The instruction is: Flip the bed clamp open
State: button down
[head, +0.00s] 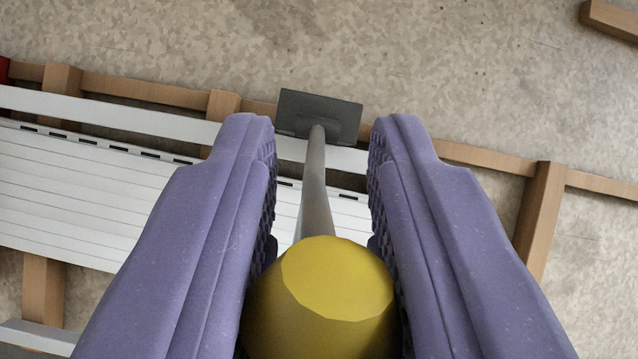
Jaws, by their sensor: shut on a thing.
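The bed clamp shows as a dark grey plate (340,112), a grey rod (314,190) and a yellow knob (335,295) at the rod's near end. The rod runs from the plate towards me, between my fingers. My gripper (322,150) has purple fingers with textured pads, one on each side of the knob. It is shut on the yellow knob. The fingertips lie either side of the rod, apart from it. The lower part of the knob is cut off by the picture edge.
White slatted shutter profiles (90,195) and a white rail (110,115) lie on the left. A wooden frame with beams (540,215) runs beneath and to the right. Mottled floor (430,60) is clear beyond. Another wooden piece (612,18) is at the top right.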

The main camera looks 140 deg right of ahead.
jog(key=shift+w, duration=0.1)
dwell(0.3)
jog(key=c, duration=1)
grip_release()
jog(key=shift+d, duration=0.15)
jog(key=v, duration=0.7)
jog(key=shift+r, duration=0.35)
